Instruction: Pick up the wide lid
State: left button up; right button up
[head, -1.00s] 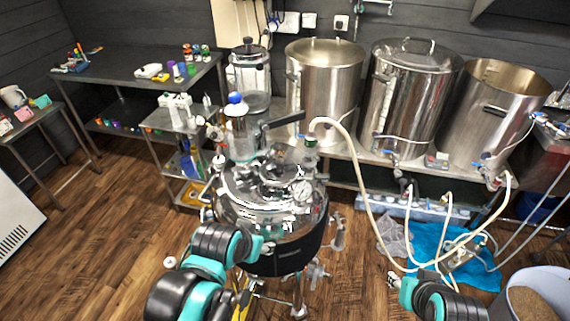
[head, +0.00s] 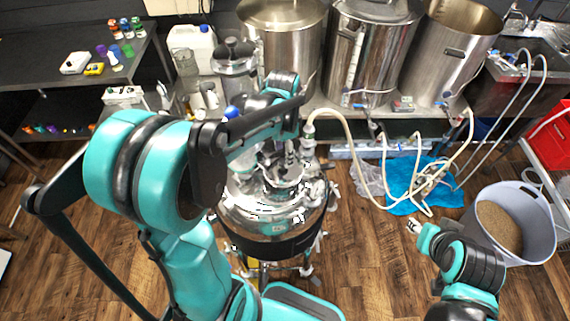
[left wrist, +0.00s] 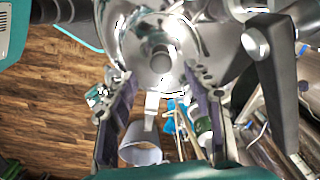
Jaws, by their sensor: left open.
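A shiny steel round lid (head: 262,207), which I take to be the wide lid, lies on top of the steel vessel (head: 270,243) at the centre of the head view. In the left wrist view a mirror-like round steel surface (left wrist: 130,40) with a round central knob (left wrist: 161,62) fills the upper middle. My left gripper (head: 286,160) points down over the vessel top; its wrist and arm hide part of it. In the left wrist view its fingers (left wrist: 160,100) are spread, with the knob beyond and between them. My right gripper (head: 416,228) is far to the right, empty-looking and small.
Tall steel kettles (head: 370,50) stand on the bench behind. A pale hose (head: 345,125) runs from beside the vessel to the right. A bucket of grain (head: 530,222) stands on the floor at right. A dark lever-like arm (left wrist: 265,80) is close at right in the wrist view.

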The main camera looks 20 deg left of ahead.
aim_at(283, 161)
pick_arm(q)
notch_tip(283, 161, down, 6)
jog(key=shift+a+r+b, duration=0.1)
jog(key=shift+r+b, duration=0.15)
jog(key=shift+b, duration=0.25)
grip_shut()
